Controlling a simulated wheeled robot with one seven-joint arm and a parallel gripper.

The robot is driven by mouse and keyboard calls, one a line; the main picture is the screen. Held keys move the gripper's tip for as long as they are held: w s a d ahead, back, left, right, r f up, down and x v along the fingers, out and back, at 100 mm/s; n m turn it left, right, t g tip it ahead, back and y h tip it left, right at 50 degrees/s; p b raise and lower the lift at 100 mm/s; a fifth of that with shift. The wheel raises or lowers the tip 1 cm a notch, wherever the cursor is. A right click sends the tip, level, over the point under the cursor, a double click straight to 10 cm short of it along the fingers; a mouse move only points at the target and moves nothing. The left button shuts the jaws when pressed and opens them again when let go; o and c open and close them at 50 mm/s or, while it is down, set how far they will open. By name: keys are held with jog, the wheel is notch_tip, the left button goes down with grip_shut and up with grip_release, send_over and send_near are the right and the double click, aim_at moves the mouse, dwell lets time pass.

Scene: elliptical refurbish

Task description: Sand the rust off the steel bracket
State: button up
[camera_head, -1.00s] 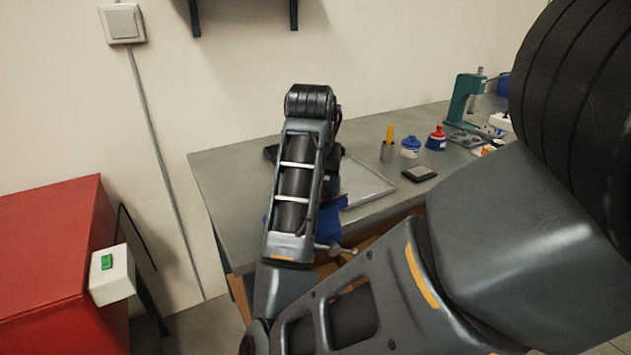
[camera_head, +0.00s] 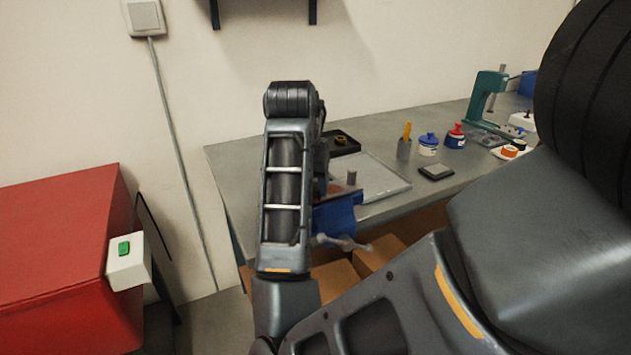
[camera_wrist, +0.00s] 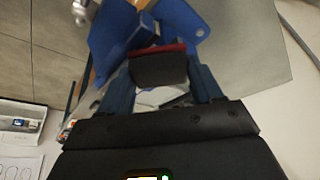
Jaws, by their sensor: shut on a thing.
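My gripper (camera_wrist: 160,88) is shut on a dark block with a red edge (camera_wrist: 158,68), apparently the sanding block, in the wrist view. Just beyond the block is the blue vise (camera_wrist: 188,18); whether the block touches anything there I cannot tell. In the head view the blue vise (camera_head: 338,216) sits at the bench's front edge, partly behind my arm. A small reddish-brown piece (camera_head: 343,190) shows at its top, possibly the rusty steel bracket. My forearm hides the gripper and block in the head view.
On the bench (camera_head: 235,165) are a light tray (camera_head: 385,180), a black tray (camera_head: 343,142), a dark grey pad (camera_head: 436,172), a pencil cup (camera_head: 404,150), blue and red-capped bottles and a green press (camera_head: 487,95). A red cabinet (camera_head: 60,240) stands at left.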

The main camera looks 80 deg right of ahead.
jog(key=shift+w+a, duration=0.2)
jog(key=shift+r+p, duration=0.25)
jog(key=shift+p, duration=0.15)
notch_tip(320, 180, up, 2)
jog(key=shift+r+p, duration=0.25)
jog(key=shift+p, duration=0.8)
jog(key=shift+r, duration=1.45)
jog(key=shift+r, duration=1.5)
jog(key=shift+s+d+f, duration=0.1)
jog(key=shift+f, duration=0.05)
jog(key=shift+s+d+f+b, duration=0.2)
jog(key=shift+f+b, duration=0.6)
jog(key=shift+f, duration=0.3)
jog(key=shift+s+d+f+b, duration=0.25)
jog(key=shift+f+b, duration=0.55)
jog(key=shift+f, duration=0.3)
jog(key=shift+s+d+f+b, duration=0.2)
jog(key=shift+f+b, duration=0.6)
jog(key=shift+f, duration=0.3)
